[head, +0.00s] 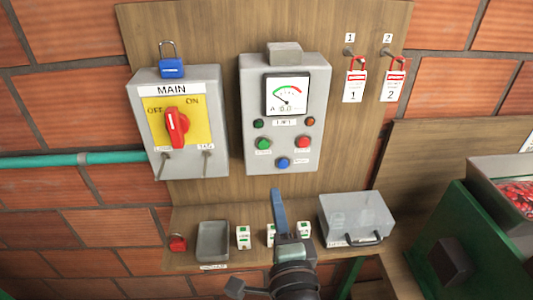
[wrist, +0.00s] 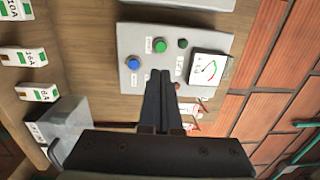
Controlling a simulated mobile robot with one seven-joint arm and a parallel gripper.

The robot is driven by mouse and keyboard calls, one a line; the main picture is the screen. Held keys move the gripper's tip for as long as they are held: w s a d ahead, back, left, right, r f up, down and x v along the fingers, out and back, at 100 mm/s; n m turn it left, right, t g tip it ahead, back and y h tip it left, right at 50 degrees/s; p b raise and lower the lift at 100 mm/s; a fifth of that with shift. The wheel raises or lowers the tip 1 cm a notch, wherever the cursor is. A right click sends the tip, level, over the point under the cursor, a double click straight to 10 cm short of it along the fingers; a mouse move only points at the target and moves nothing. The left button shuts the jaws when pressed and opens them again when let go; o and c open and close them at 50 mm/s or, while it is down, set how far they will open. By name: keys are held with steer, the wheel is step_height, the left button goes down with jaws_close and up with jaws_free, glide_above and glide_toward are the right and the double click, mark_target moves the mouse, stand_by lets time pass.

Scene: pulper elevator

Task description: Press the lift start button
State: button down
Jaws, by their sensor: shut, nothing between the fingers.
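The lift control box (head: 254,100) is grey and hangs on the wooden board, with a meter (head: 288,95) at its top. A green button (head: 263,143), a red button (head: 303,144) and a blue button (head: 283,163) sit on its lower face. My gripper (head: 277,193) is shut and empty; in the head view its tips show just below the box. In the wrist view the green button (wrist: 160,45) and blue button (wrist: 133,64) lie beyond my fingertips (wrist: 160,73). The red button is not seen there, probably behind the fingers. Any contact with the box cannot be made out.
A MAIN switch box (head: 186,82) with a red handle stands left of the lift box. Two red tagged locks (head: 355,84) hang at the upper right.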

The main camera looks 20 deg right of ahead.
mark_target(264, 143)
steer(key=p+x, duration=0.2)
steer(key=x, duration=1.1)
steer(key=shift+w+d, duration=0.1)
steer(key=shift+w, duration=0.3)
steer(key=shift+w+r, duration=0.1)
steer(key=shift+r, duration=0.15)
steer(key=shift+w, duration=0.2)
steer(key=shift+s+r, duration=0.1)
steer(key=shift+r, duration=0.05)
